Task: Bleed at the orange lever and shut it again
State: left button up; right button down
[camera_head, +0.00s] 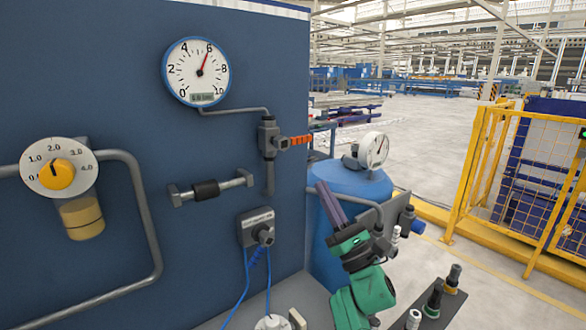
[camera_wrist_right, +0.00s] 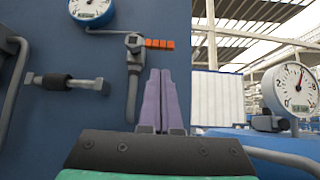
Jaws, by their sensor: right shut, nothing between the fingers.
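The orange lever (camera_head: 296,140) sits on a grey valve (camera_head: 268,138) on the blue panel and sticks out sideways to the right. In the right wrist view the lever (camera_wrist_right: 160,43) is also level, above my fingertips. My right gripper (camera_head: 325,186) has its purple fingers shut with nothing between them, below and right of the lever and apart from it in the picture. The fingers (camera_wrist_right: 164,75) point up in the wrist view. A round gauge (camera_head: 188,82) above the valve has its red needle near 6; a thin pipe joins it to the valve. My left gripper is not in view.
A dial knob (camera_head: 57,175), a grey bar handle (camera_head: 206,189) and a socket with blue cable (camera_head: 257,228) are on the panel. A blue tank (camera_head: 330,180) with a second gauge (camera_head: 373,150) stands behind my right gripper. A yellow fence (camera_head: 515,160) is at right.

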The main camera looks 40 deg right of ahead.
aim_at(293, 141)
pick_arm(q)
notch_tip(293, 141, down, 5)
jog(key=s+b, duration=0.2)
jog(key=b, duration=0.2)
pick_arm(e)
notch_tip(293, 141, down, 4)
pick_arm(q)
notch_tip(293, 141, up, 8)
jog(key=p, duration=0.8)
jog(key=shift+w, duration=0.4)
pick_arm(e)
jog(key=s+r+x, duration=0.2)
jog(key=x, duration=1)
jog(key=shift+w+f, duration=0.15)
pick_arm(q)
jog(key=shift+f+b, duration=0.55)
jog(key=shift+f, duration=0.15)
pick_arm(e)
jog(key=shift+d+n+y, duration=0.2)
jog(key=shift+n+y, duration=0.5)
jog(key=shift+n, duration=0.2)
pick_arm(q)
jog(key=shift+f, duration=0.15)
pick_arm(e)
jog(key=shift+r, duration=0.2)
